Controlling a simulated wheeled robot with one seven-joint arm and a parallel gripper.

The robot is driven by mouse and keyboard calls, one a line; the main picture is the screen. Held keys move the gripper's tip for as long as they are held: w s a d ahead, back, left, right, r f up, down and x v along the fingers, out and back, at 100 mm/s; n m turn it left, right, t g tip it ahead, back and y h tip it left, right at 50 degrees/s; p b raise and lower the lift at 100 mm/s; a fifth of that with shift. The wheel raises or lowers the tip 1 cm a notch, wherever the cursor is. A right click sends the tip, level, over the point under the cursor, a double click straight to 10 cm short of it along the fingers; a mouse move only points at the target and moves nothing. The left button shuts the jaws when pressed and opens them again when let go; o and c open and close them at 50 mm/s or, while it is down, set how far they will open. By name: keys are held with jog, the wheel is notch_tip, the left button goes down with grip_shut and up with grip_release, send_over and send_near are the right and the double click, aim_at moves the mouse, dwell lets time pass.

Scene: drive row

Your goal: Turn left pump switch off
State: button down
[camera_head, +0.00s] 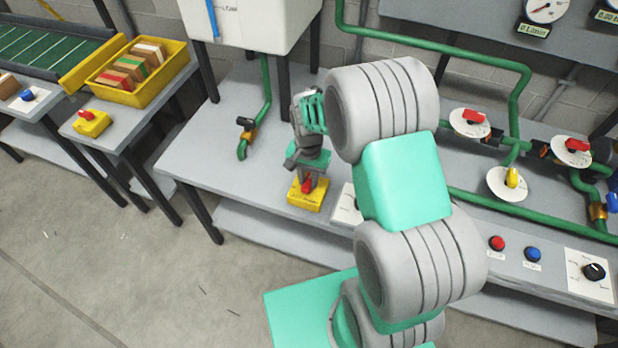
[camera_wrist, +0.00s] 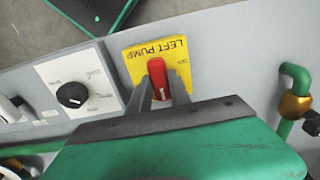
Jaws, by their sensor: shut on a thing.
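The left pump switch is a red handle (camera_wrist: 157,75) on a yellow plate (camera_wrist: 178,50) marked "LEFT PUMP" in the wrist view. In the head view the yellow plate (camera_head: 300,199) sits near the front edge of the grey bench, with the red handle (camera_head: 307,184) on it. My gripper (camera_wrist: 163,88) is shut on the red handle, one finger on each side. In the head view my gripper (camera_head: 308,180) comes down onto the switch from above. The handle's lower part is partly hidden between the fingers. I cannot tell which marked position it points to.
A white plate with a black knob (camera_wrist: 72,94) is beside the switch. Green pipes (camera_head: 521,95) with red and yellow valve handles run along the right. Red (camera_head: 497,242) and blue (camera_head: 533,254) buttons are at the bench front. Another yellow switch box (camera_head: 92,123) is on the left table.

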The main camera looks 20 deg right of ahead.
jog(key=shift+n, duration=0.4)
jog(key=n+b, duration=0.1)
jog(key=n, duration=0.2)
jog(key=shift+n, duration=0.4)
jog(key=n+b, duration=0.1)
jog(key=n, duration=0.3)
jog(key=shift+n, duration=0.3)
jog(key=n+b, duration=0.1)
jog(key=n, duration=0.7)
jog(key=shift+n, duration=0.3)
jog(key=c, duration=1.2)
grip_release()
